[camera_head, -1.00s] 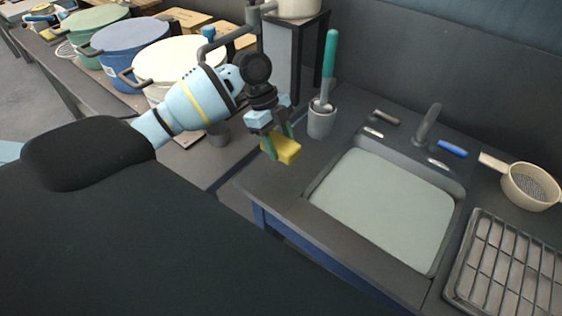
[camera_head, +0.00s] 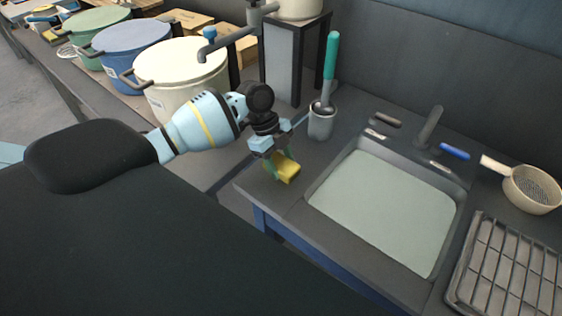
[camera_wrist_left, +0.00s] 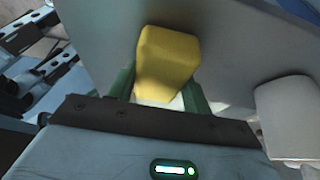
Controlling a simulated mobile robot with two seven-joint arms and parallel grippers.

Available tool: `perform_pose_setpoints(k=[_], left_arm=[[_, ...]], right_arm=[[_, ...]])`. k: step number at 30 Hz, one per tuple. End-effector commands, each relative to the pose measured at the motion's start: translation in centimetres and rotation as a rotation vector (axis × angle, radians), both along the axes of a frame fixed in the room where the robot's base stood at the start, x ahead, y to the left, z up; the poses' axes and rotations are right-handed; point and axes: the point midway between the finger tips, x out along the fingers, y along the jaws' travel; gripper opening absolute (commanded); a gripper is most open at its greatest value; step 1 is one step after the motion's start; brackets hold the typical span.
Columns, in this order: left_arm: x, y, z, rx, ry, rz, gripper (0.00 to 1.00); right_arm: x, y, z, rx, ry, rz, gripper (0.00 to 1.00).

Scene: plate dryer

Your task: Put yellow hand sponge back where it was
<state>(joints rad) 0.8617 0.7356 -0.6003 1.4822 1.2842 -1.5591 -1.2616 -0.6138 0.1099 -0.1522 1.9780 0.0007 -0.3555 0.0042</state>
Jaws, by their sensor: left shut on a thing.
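The yellow hand sponge (camera_head: 288,172) is between the fingers of my left gripper (camera_head: 280,170), which is shut on it. They are over the counter (camera_head: 258,190), left of the sink. In the left wrist view the sponge (camera_wrist_left: 167,62) sits between the two green fingers (camera_wrist_left: 160,95), with the grey counter surface behind it. I cannot tell whether the sponge touches the counter. My right gripper is not in view.
A grey cup (camera_head: 320,123) with a green-handled brush (camera_head: 330,65) stands just behind the gripper. The sink (camera_head: 385,205) lies to the right, with a blue-handled tool (camera_head: 453,151), a strainer (camera_head: 533,186) and a wire rack (camera_head: 510,265) beyond. Several pots stand at the left.

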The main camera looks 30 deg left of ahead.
Motion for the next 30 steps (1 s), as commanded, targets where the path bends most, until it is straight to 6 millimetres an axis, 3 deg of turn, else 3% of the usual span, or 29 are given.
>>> perform_pose_setpoints(k=[2, 3, 8, 20, 30], left_arm=[[0.0, 0.0, -0.2, 0.000, 0.001, 0.001, 0.26], [0.0, 0.0, -0.2, 0.000, 0.001, 0.000, 0.52], [0.0, 0.0, -0.2, 0.000, 0.000, 0.000, 0.71], [0.1, 0.3, 0.6, 0.001, -0.001, 0.000, 0.71], [0.3, 2.7, 6.4, 0.002, -0.003, 0.001, 0.71]], right_arm=[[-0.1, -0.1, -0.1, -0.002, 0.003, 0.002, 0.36], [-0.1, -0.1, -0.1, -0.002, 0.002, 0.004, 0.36], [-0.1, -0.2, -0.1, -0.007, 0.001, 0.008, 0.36], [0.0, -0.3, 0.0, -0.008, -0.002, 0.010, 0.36], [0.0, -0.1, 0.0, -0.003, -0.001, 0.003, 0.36]])
